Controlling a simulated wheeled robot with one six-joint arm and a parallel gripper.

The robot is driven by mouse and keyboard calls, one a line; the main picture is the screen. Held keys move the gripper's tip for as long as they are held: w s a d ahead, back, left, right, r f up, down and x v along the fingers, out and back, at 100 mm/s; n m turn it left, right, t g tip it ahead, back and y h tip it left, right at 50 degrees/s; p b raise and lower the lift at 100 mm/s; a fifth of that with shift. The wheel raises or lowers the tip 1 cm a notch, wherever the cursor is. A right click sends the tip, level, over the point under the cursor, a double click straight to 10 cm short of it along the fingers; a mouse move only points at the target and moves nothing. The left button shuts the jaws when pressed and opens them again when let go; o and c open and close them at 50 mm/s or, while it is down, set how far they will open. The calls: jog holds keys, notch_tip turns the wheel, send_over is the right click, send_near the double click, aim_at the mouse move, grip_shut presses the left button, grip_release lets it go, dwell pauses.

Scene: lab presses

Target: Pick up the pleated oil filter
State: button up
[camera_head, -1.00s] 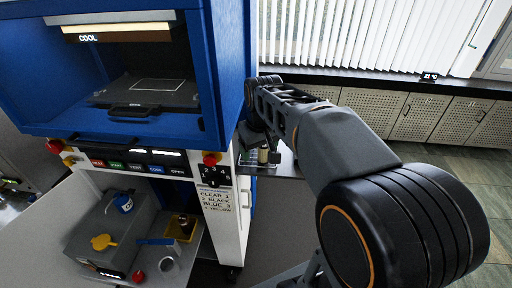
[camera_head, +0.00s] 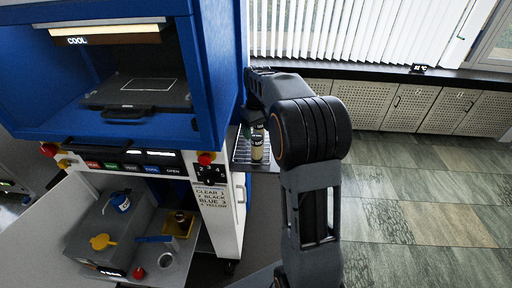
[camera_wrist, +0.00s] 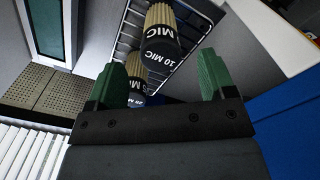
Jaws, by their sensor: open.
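Two pleated filters with tan ribbed bodies and dark end caps show in the wrist view. The nearer one (camera_wrist: 160,46) reads "10 MIC". The other filter (camera_wrist: 133,68) is farther left, and its lettering is partly hidden behind my gripper. My gripper (camera_wrist: 164,78) has green fingertips spread wide, with nothing held between them. The 10 MIC cap lies ahead of the gap between the fingertips. In the head view one tan filter (camera_head: 257,150) stands upright beside the blue press, just below my wrist. The gripper there is mostly hidden by my arm.
The filters stand in a wire-railed tray (camera_head: 240,153) at the right side of the blue press (camera_head: 218,75). Tiled floor is clear at right.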

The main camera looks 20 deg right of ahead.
aim_at(257, 135)
jog(key=shift+w+f+p, duration=0.2)
jog(key=shift+f+p, duration=0.4)
jog(key=shift+f, duration=2.3)
jog(key=c, duration=1)
